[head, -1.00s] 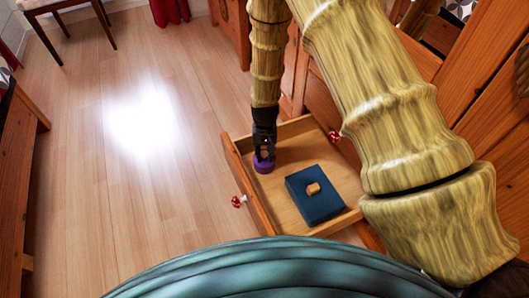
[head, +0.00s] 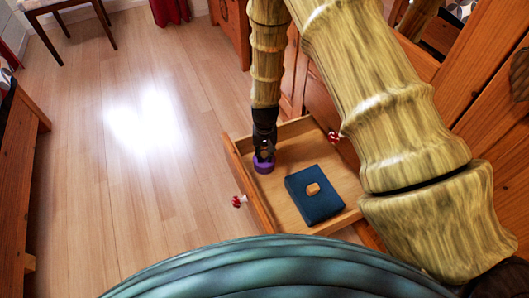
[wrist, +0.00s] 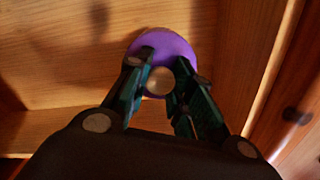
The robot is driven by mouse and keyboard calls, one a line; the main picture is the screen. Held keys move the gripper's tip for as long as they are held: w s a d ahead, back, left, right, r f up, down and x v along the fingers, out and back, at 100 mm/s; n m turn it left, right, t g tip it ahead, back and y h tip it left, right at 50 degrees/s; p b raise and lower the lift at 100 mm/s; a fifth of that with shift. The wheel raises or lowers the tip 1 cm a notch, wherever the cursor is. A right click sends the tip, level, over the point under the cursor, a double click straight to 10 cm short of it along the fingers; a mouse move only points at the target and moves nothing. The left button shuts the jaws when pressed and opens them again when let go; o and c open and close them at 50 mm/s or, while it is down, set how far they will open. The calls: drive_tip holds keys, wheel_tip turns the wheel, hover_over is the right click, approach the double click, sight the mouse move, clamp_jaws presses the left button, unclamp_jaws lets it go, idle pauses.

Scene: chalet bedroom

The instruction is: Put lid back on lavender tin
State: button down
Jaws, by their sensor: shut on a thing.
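A round purple piece, which looks like the lavender tin's lid (head: 263,166), is at the far left corner of the open drawer. In the wrist view the purple disc (wrist: 172,46) has a pale round knob (wrist: 160,82) on it. My gripper (head: 264,155) reaches down from above, its fingers on either side of the knob; it also shows in the wrist view (wrist: 163,72). It is shut on the knob. My fingers hide part of the purple top. I cannot tell whether the tin's body is directly beneath it.
The open wooden drawer (head: 296,130) also holds a dark blue box or book (head: 319,204) with a small tan piece (head: 313,189) on top. Red-and-white knobs (head: 239,201) are nearby. The floor (head: 120,190) to the left is clear.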

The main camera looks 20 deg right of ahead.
idle(0.4)
drive_tip(key=c, duration=0.7)
unclamp_jaws()
drive_tip(key=shift+r, duration=0.1)
drive_tip(key=shift+r+p, duration=3.45)
drive_tip(key=shift+p, duration=0.1)
clamp_jaws()
